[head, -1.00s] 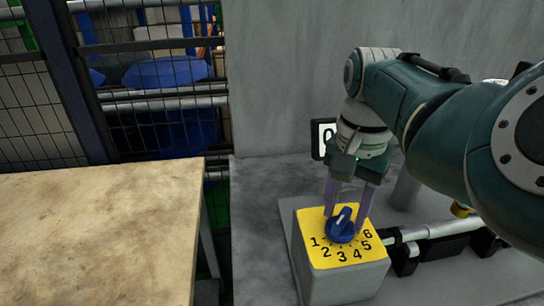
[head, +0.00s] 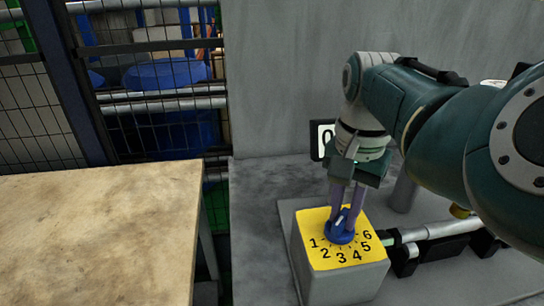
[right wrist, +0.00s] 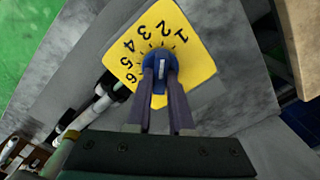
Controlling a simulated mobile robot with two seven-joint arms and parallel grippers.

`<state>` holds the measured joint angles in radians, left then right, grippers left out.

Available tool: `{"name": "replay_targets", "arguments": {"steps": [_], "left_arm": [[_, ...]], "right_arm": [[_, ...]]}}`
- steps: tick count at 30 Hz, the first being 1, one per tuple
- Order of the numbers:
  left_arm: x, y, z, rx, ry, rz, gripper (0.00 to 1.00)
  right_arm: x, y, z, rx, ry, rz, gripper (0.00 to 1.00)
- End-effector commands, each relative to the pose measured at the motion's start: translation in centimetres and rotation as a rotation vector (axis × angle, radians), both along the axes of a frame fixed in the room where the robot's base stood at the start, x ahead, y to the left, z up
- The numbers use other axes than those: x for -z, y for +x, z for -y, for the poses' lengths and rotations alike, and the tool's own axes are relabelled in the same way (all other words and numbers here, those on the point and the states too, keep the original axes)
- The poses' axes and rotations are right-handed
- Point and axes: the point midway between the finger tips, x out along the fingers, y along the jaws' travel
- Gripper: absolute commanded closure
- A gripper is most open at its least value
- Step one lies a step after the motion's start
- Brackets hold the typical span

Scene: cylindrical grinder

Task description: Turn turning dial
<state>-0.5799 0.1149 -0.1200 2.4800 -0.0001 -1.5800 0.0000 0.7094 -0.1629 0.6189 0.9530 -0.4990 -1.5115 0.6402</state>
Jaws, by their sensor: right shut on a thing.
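The turning dial (head: 340,233) is a blue knob with a pale pointer mark. It sits on a yellow plate (head: 318,259) numbered 1 to 6, on top of a grey box (head: 345,285). My right gripper (head: 347,215) reaches down from above and is shut on the knob's raised grip. In the right wrist view, both purple-grey fingers press the sides of the blue knob (right wrist: 160,62), and its pale mark shows between them. The fingertips hide part of the knob in the head view. My left gripper is not in view.
A white display showing 0 (head: 325,136) stands behind my right gripper, partly hidden. A pipe (head: 428,231) runs right of the box. A worn tabletop (head: 95,230) fills the lower left. A mesh fence (head: 150,90) and a grey wall (head: 285,75) stand behind.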

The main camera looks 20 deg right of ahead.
Motion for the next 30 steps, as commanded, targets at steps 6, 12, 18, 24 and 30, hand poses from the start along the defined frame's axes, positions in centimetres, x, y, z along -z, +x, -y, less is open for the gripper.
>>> {"name": "replay_targets", "arguments": {"steps": [6, 12, 18, 24, 30], "left_arm": [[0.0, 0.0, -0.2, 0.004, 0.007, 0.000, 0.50], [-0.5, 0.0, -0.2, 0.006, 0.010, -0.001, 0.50], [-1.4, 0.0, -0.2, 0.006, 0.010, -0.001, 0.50], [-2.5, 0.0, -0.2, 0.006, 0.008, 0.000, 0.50], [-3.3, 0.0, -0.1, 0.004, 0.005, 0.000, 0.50]], "right_arm": [[0.0, 0.0, 0.0, -0.003, 0.000, -0.001, 1.00], [-0.2, 0.0, 0.0, -0.047, -0.001, -0.001, 1.00], [-0.3, 0.0, 0.0, -0.162, -0.002, -0.002, 1.00], [-0.3, 0.1, 0.0, -0.337, -0.002, -0.003, 1.00], [-0.2, 0.1, -0.1, -0.528, -0.001, -0.004, 1.00]]}}
